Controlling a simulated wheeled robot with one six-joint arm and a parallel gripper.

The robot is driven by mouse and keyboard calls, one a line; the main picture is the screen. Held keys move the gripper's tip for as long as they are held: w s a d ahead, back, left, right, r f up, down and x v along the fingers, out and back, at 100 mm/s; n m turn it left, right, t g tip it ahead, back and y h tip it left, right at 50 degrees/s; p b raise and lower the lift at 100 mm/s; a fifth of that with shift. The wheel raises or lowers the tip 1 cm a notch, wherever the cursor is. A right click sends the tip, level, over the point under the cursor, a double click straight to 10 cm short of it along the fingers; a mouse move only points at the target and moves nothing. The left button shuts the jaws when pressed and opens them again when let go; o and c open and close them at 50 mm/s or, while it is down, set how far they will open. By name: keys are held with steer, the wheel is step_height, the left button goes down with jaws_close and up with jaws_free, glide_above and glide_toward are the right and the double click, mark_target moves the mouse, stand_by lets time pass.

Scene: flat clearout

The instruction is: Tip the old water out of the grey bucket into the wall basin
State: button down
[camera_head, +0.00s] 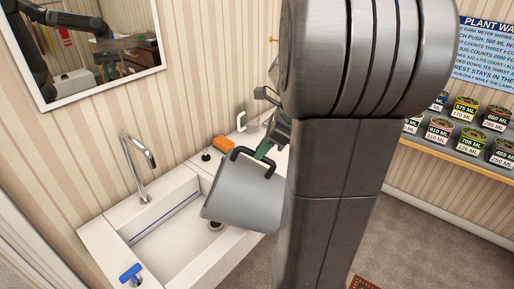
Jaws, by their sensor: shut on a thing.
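The grey bucket (243,196) hangs tilted at the right end of the white wall basin (172,250), its lower left part over the basin. My gripper (264,152) is shut on the bucket's dark handle (238,156) at its upper side. My arm hides the bucket's right side and part of the gripper. The inside of the bucket and any water in it are not visible. A chrome tap (141,168) arches over the basin's back left.
A blue-handled thing (131,273) lies on the basin's front left rim. An orange sponge (223,144) and a white jug-like thing (243,121) are behind the bucket. A mirror (85,45) hangs above. A shelf of labelled tins (468,138) is at right.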

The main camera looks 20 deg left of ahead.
steer(key=w+d+y, duration=0.1)
steer(key=d+y, duration=0.2)
steer(key=d, duration=0.3)
steer(key=shift+f, duration=0.2)
steer(key=shift+d, duration=0.1)
steer(key=d+f+g+y+b, duration=0.1)
steer(key=d+f+y+b, duration=0.1)
steer(key=d+f+y, duration=0.2)
steer(key=shift+w+d, duration=0.35)
steer(key=shift+w, duration=0.05)
